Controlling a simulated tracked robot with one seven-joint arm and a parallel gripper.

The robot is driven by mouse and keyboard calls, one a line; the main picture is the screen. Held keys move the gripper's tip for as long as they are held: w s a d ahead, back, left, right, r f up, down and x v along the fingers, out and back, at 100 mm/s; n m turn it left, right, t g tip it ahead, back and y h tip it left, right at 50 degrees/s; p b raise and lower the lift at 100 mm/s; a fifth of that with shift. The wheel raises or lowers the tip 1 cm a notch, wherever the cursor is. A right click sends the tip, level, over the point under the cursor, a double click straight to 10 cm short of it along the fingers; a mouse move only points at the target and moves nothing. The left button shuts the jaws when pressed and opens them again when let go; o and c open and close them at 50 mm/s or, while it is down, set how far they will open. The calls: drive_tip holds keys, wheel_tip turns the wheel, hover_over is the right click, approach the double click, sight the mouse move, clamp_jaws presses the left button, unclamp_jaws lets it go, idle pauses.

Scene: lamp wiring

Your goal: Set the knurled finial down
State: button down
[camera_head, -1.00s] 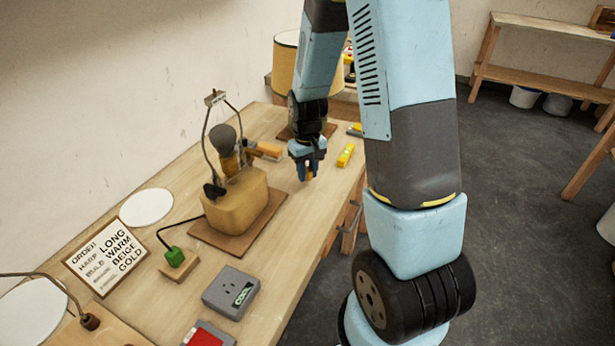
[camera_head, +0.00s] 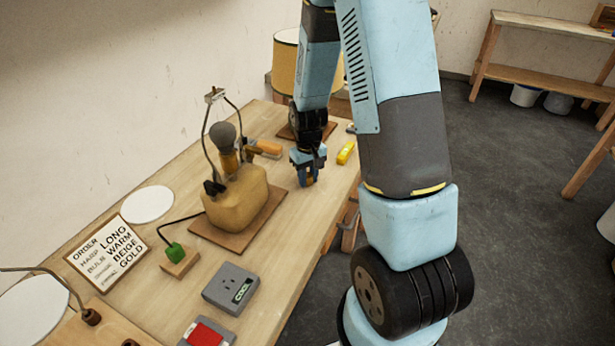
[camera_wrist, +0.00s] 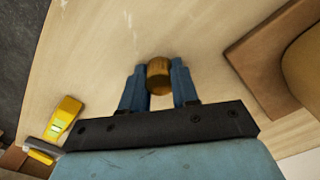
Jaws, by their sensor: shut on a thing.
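The knurled finial (camera_wrist: 159,74) is a small gold-brown cylinder between the two blue fingers of my gripper (camera_wrist: 160,82) in the wrist view. My gripper is shut on it. In the head view my gripper (camera_head: 306,181) points down low over the workbench (camera_head: 270,218), near its right edge, to the right of the lamp base. The finial is mostly hidden by the fingers there. I cannot tell whether the finial touches the bench top.
A lamp (camera_head: 236,196) with harp and bulb stands on a brown board left of my gripper. A yellow object (camera_head: 346,153) lies to the right, behind it. A grey socket box (camera_head: 230,288), a green switch (camera_head: 176,254) and an order card (camera_head: 105,253) are nearer. Bare bench lies around the gripper.

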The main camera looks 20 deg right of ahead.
sight(308, 175)
drive_tip(key=shift+s+f, duration=0.4)
drive_tip(key=shift+f, duration=0.1)
drive_tip(key=c, duration=1.1)
unclamp_jaws()
drive_tip(key=shift+o, duration=1.2)
drive_tip(key=shift+r, duration=0.1)
drive_tip(key=shift+w+r, duration=0.3)
drive_tip(key=shift+r, duration=0.25)
wheel_tip(308, 175, up, 12)
drive_tip(key=s+r+t, duration=0.2)
drive_tip(key=s+r, duration=0.5)
drive_tip(key=s+r+m+t, duration=0.1)
drive_tip(key=s+r, duration=0.6)
drive_tip(key=s+r+t, duration=0.2)
drive_tip(key=s+r, duration=0.5)
drive_tip(key=r, duration=0.1)
drive_tip(key=shift+s+a+r+m+t, duration=0.1)
drive_tip(key=shift+s+a+m+t, duration=0.05)
drive_tip(key=shift+a+m+t, duration=0.2)
drive_tip(key=shift+d, duration=0.1)
